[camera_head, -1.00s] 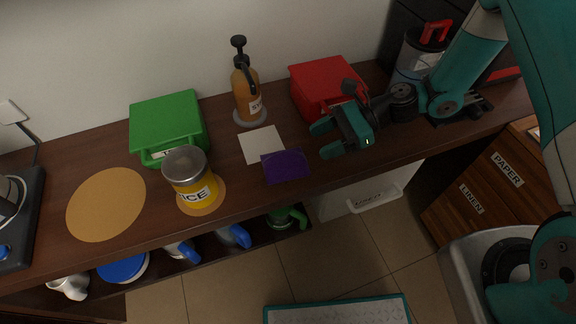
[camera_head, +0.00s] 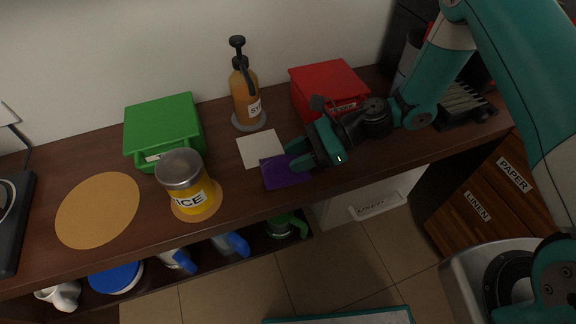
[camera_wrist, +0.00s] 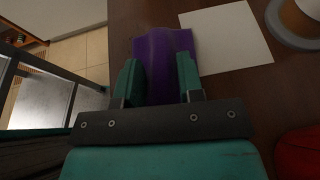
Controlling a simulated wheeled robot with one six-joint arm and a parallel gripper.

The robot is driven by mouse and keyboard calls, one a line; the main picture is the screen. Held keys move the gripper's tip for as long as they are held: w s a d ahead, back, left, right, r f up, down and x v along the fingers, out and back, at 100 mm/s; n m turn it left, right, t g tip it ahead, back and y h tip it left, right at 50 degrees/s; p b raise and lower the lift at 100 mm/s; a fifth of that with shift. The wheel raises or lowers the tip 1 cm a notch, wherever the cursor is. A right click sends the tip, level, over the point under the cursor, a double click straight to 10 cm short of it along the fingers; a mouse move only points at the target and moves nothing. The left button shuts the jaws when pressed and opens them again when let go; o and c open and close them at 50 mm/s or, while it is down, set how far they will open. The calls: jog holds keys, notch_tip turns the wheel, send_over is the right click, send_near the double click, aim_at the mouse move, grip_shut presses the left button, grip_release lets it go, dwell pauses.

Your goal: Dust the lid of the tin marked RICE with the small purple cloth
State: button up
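The small purple cloth (camera_head: 281,174) lies flat on the brown wooden counter, partly over a white square sheet. My gripper (camera_head: 298,156) is at the cloth's right end. In the wrist view the cloth (camera_wrist: 164,50) runs between the two teal fingers of my gripper (camera_wrist: 159,75), which stand apart on either side of it. Whether the fingers touch the cloth is unclear. The yellow tin marked RICE (camera_head: 196,196), its label partly turned away, stands upright to the left with a grey metal lid (camera_head: 180,167) on top.
A white sheet (camera_head: 256,147) lies behind the cloth. An orange spray bottle (camera_head: 246,100), a green box (camera_head: 163,127) and a red box (camera_head: 325,84) stand towards the wall. A round tan mat (camera_head: 98,210) lies left. The counter's front edge runs close by the cloth.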

jog(key=c, duration=0.5)
jog(key=shift+r+p, duration=2.4)
jog(key=shift+r, duration=0.1)
